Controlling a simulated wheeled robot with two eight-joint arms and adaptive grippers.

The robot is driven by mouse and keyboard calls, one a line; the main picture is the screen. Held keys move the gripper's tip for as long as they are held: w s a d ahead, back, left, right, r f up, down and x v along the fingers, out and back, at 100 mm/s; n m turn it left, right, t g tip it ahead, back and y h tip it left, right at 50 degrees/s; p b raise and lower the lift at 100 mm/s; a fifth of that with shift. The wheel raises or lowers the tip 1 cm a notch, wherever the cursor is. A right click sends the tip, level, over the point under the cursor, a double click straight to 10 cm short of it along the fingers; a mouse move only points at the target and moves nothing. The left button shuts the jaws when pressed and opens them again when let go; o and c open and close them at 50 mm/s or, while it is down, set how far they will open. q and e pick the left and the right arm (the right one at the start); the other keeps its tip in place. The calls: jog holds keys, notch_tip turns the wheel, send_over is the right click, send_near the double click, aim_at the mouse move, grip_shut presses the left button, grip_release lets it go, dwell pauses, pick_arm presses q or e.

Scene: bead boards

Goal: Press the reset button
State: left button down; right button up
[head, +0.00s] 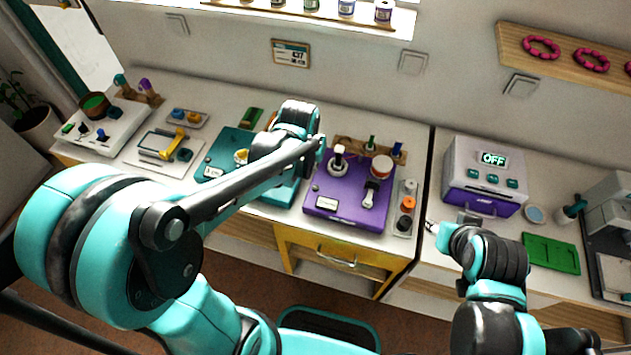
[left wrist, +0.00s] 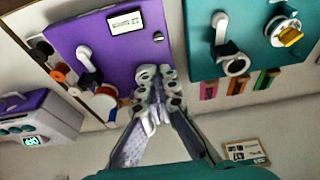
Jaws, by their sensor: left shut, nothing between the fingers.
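No button with a readable reset label shows. A purple-and-white box (head: 484,165) at right has an OFF display and several teal buttons (head: 493,180). My right gripper (head: 432,227) is near the counter's front edge, its opening unclear.
A tray with round pieces (head: 405,207) stands right of the purple board. A green mat (head: 551,253) and a grey machine (head: 610,215) are at far right. A white board (head: 105,130) and a yellow-handled clamp (head: 174,146) are at left.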

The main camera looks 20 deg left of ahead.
aim_at(316, 187)
pick_arm(q)
jog(key=b+x, duration=0.1)
jog(key=x, duration=0.3)
jog(key=b+x, duration=0.2)
jog(key=x, duration=0.2)
jog(key=b+x, duration=0.2)
jog(key=x, duration=0.3)
jog(key=shift+s+f, duration=0.1)
jog(key=shift+s, duration=0.3)
jog(key=shift+f, duration=0.45)
